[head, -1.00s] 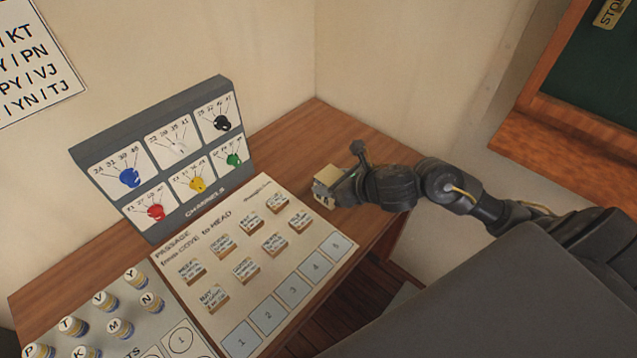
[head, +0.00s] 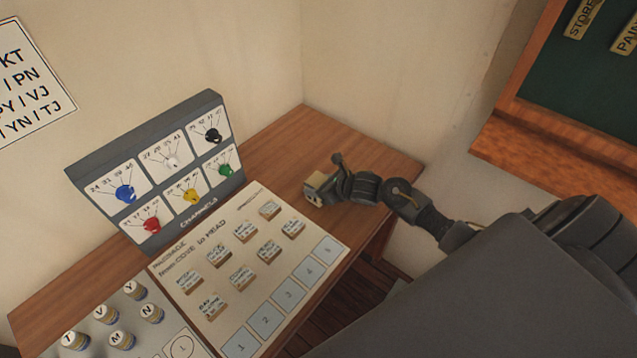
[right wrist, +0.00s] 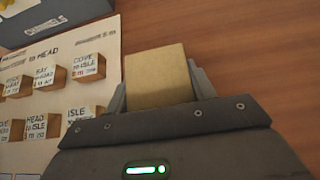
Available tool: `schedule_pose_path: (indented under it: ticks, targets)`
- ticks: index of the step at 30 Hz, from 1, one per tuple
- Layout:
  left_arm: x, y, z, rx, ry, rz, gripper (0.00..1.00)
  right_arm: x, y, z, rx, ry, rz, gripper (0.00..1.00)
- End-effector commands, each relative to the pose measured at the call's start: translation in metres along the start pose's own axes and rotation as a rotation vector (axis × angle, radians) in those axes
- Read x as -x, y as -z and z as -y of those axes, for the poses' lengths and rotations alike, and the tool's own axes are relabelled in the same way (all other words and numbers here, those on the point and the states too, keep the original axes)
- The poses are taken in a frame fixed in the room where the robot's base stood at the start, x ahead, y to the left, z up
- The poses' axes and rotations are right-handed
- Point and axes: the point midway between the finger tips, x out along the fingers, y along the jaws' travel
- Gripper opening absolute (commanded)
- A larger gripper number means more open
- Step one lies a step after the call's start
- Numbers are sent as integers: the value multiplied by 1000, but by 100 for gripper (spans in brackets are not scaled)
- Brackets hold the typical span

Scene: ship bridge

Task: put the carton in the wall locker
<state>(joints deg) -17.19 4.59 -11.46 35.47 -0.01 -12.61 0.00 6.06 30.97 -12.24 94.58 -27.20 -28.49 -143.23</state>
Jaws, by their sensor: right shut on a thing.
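The carton (head: 318,187) is a small tan box at the right part of the wooden desk. My right gripper (head: 328,186) is shut on it, reaching in from the right. In the right wrist view the carton (right wrist: 158,76) sits between the two fingers (right wrist: 158,92). I cannot tell whether the carton touches the desk or is a little above it. The wall locker is not recognisable in these views. My left gripper is not in view.
The wooden desk (head: 368,150) holds a grey panel of coloured knobs (head: 160,165), a passage board (head: 285,270) with several small blocks, and several lettered jars (head: 122,340). A green board in a wooden frame (head: 570,80) is at the upper right. Bare desk lies behind the gripper.

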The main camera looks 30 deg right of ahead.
Motion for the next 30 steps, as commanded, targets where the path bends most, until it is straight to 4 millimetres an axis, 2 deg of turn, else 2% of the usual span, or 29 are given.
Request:
schedule_pose_path:
  ticks: [3,15,16,20,30]
  targets:
    - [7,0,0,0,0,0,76,-3,2,1,-1,3,5,22]
    - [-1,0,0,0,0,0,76,-6,8,1,2,3,6,22]
    - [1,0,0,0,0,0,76,-6,7,1,2,2,4,58]
    - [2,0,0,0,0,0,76,-5,7,1,1,2,3,75]
    - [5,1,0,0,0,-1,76,-4,4,1,1,2,3,76]
